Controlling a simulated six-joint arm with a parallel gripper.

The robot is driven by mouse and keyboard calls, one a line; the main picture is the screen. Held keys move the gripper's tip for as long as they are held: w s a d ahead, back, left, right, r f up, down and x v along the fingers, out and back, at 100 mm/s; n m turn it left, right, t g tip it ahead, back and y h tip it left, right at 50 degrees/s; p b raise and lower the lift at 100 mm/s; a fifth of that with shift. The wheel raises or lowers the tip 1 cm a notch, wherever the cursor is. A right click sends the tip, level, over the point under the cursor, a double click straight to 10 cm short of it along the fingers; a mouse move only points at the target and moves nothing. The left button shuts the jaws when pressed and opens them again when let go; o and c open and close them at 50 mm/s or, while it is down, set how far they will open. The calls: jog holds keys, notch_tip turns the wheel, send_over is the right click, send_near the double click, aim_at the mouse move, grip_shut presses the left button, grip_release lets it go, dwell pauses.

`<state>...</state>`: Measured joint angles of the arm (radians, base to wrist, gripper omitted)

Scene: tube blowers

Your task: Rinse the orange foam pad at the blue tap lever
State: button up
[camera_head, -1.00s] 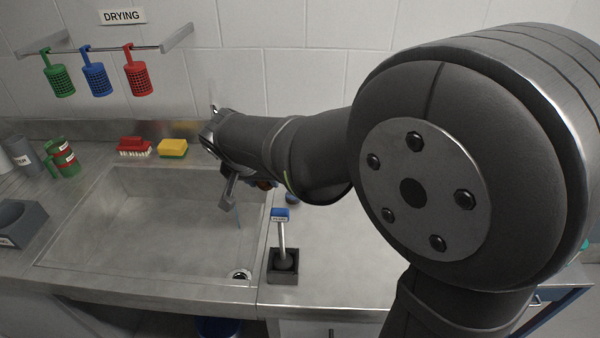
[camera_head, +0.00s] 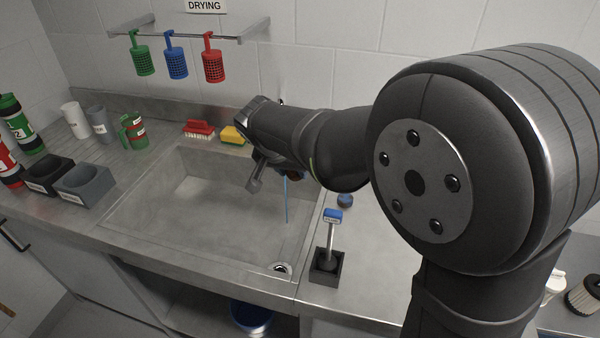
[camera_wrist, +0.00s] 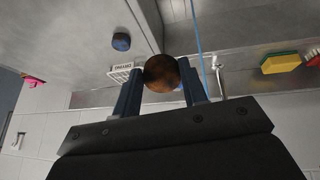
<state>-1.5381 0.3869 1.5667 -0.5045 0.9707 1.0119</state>
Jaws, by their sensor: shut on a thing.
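My gripper (camera_wrist: 160,75) is shut on the orange foam pad (camera_wrist: 160,73), which looks like a round, dark-mottled orange-brown piece between the two blue-grey fingers. In the head view the pad (camera_head: 294,175) is a small orange patch, mostly hidden by my wrist, over the right part of the sink (camera_head: 210,205). A thin blue water stream (camera_head: 286,203) falls close beside it into the sink. In the wrist view the stream (camera_wrist: 197,40) passes just right of the pad; I cannot tell whether they touch. The blue tap lever cannot be made out; my arm covers that area.
A blue-topped tool (camera_head: 332,217) stands in a dark holder right of the sink, near a small round blue thing (camera_head: 345,201). A red brush (camera_head: 199,129) and a yellow sponge (camera_head: 233,135) lie behind the sink. Cups and dark bins (camera_head: 85,184) stand left.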

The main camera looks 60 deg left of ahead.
jog(key=w+a+f, duration=0.1)
jog(key=w+a, duration=0.1)
jog(key=a, duration=0.6)
jog(key=shift+f, duration=0.3)
jog(key=shift+a, duration=0.15)
